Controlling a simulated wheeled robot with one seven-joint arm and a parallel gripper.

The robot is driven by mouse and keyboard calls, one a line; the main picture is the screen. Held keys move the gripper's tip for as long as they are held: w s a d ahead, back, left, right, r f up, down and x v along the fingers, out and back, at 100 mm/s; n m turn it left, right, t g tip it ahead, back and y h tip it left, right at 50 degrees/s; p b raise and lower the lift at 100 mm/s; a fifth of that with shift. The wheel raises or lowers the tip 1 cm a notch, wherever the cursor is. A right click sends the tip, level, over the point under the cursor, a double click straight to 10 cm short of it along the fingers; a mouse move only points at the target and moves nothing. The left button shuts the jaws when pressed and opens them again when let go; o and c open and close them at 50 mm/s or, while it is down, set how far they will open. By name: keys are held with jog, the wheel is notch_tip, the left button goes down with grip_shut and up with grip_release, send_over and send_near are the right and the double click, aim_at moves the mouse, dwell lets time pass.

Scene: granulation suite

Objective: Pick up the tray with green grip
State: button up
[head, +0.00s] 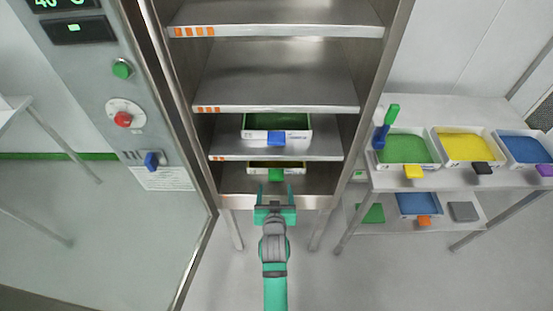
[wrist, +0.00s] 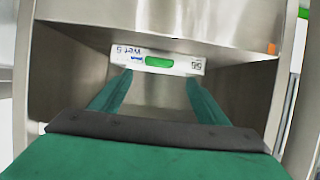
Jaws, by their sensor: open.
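The tray with the green grip (head: 277,174) sits on the lowest shelf of the steel cabinet. Its contents look yellow in the head view, mostly hidden by the shelf above. In the wrist view its white front (wrist: 137,58) carries a label and the green grip (wrist: 159,61), between and beyond my fingertips. My gripper (head: 275,188) is open and empty, just in front of the tray, at the opening of the lowest compartment. In the wrist view its two teal fingers (wrist: 157,82) point at the tray's front, one on each side of the grip. Contact cannot be told.
A tray with a blue grip and green contents (head: 298,135) sits on the shelf (head: 230,150) directly above. The upper shelves are empty. The cabinet door (head: 110,220) stands open at the left. A table (head: 440,110) with several grip-fronted trays stands at the right.

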aim_at(276, 173)
jog(key=shift+x, duration=4.7)
jog(key=shift+d+r, duration=0.15)
jog(key=c, duration=1.4)
